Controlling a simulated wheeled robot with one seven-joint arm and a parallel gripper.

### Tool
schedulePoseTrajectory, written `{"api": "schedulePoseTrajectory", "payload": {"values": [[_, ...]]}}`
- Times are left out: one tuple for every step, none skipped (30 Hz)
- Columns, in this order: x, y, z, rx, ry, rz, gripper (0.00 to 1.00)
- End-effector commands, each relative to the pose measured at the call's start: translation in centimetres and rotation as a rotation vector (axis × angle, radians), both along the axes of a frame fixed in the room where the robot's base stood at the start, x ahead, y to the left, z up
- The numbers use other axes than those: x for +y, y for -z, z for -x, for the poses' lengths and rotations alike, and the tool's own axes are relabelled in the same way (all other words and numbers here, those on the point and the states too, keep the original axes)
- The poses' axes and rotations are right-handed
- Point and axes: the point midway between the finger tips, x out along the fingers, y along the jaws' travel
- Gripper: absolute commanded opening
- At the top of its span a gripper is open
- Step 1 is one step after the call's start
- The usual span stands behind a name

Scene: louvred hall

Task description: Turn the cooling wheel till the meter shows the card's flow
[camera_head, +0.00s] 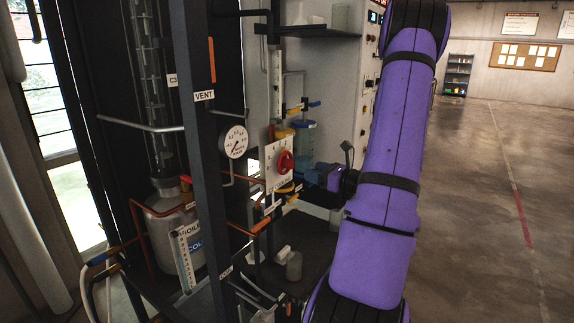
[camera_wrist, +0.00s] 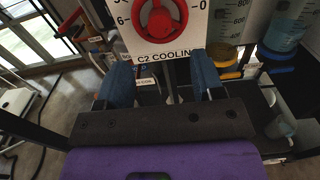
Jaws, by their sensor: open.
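The red cooling wheel (camera_head: 286,162) sits on a white dial plate (camera_head: 273,176) on the rig. In the wrist view the wheel (camera_wrist: 160,16) is cut by the top edge, above the words "C2 COOLING", with 6 at left and 0 at right. My gripper (camera_head: 312,177) is just right of the plate. In the wrist view its two blue fingers (camera_wrist: 163,80) are apart and empty, below the wheel and not around it. A round white gauge (camera_head: 235,142) hangs left of the plate; its reading is too small to tell. I cannot pick out the flow card.
A dark upright post (camera_head: 203,150) marked "VENT" stands in front of the rig. A metal vessel (camera_head: 165,228) and orange pipes are at left. A blue-topped container (camera_wrist: 288,30) is right of the plate. Open floor (camera_head: 480,220) lies at right.

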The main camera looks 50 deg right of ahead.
Motion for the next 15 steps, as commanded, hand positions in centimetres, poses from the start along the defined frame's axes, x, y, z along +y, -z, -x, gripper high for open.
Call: {"api": "schedulePoseTrajectory", "payload": {"values": [[0.0, 0.1, -0.1, -0.001, 0.001, -0.001, 0.62], [0.0, 0.1, -0.3, -0.001, 0.001, 0.0, 0.62], [0.1, 0.1, -0.5, 0.0, 0.0, 0.0, 0.62], [0.1, 0.1, -0.8, 0.0, -0.001, 0.0, 0.62], [0.1, 0.0, -1.0, 0.0, -0.001, 0.0, 0.62], [0.2, 0.0, -1.5, -0.001, -0.002, 0.0, 0.62], [0.2, 0.0, -1.8, -0.001, -0.003, 0.0, 0.62], [0.3, 0.0, -2.1, -0.001, -0.003, 0.0, 0.62], [0.3, 0.0, -2.6, 0.0, -0.003, 0.0, 0.62], [0.3, 0.0, -3.0, 0.0, -0.003, 0.001, 0.62], [0.3, 0.0, -3.3, 0.0, -0.002, 0.001, 0.62], [0.3, 0.0, -3.8, -0.001, -0.002, 0.001, 0.62], [0.4, 0.0, -4.2, -0.001, -0.003, 0.002, 0.62], [0.4, 0.0, -4.5, -0.001, -0.004, 0.001, 0.62], [0.4, 0.0, -5.0, 0.0, -0.003, 0.001, 0.62]]}}
